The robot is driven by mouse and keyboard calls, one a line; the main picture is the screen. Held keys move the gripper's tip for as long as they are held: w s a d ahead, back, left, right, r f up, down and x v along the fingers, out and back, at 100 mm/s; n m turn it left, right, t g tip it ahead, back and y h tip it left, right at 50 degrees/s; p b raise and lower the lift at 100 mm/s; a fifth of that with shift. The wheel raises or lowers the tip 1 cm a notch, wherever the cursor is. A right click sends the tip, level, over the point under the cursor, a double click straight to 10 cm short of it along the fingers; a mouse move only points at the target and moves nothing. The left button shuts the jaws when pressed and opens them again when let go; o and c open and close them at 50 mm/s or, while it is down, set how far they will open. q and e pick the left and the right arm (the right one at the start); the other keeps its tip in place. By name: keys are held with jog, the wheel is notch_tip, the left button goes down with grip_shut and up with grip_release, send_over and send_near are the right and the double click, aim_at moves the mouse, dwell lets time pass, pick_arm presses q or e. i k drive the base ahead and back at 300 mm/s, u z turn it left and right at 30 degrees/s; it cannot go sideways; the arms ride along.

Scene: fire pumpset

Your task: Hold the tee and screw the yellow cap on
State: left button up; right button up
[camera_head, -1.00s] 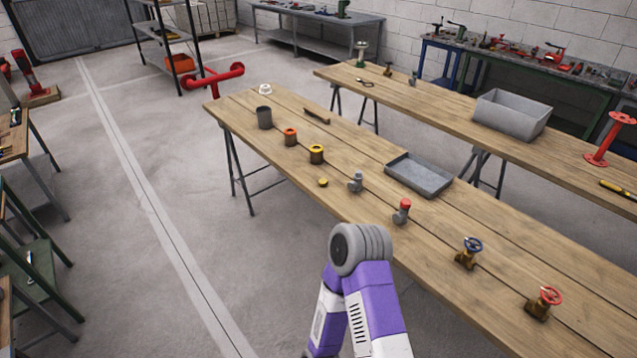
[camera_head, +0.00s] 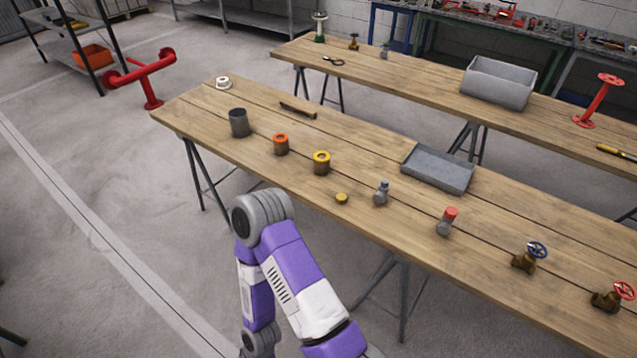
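A small yellow cap (camera_head: 342,198) lies on the near wooden table, close to its front edge. Just right of it a grey tee (camera_head: 381,192) stands on the table with no cap on it that I can make out. Further right stands a second grey tee (camera_head: 445,226) with a red cap (camera_head: 450,212) on top. One of my purple and white arms shows at the lower middle, in front of the table and apart from the cap and tees. Neither of my grippers is in view.
The near table (camera_head: 240,165) also holds a grey cup (camera_head: 239,122), orange-rimmed and yellow-rimmed cups, a shallow grey tray (camera_head: 437,169), a blue-wheel valve (camera_head: 529,257) and a red-wheel valve (camera_head: 609,296). A red pipe stand (camera_head: 143,77) is on the floor at left.

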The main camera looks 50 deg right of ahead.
aim_at(380, 197)
jog(key=z, duration=0.85)
jog(key=i, duration=1.05)
jog(key=z, duration=1)
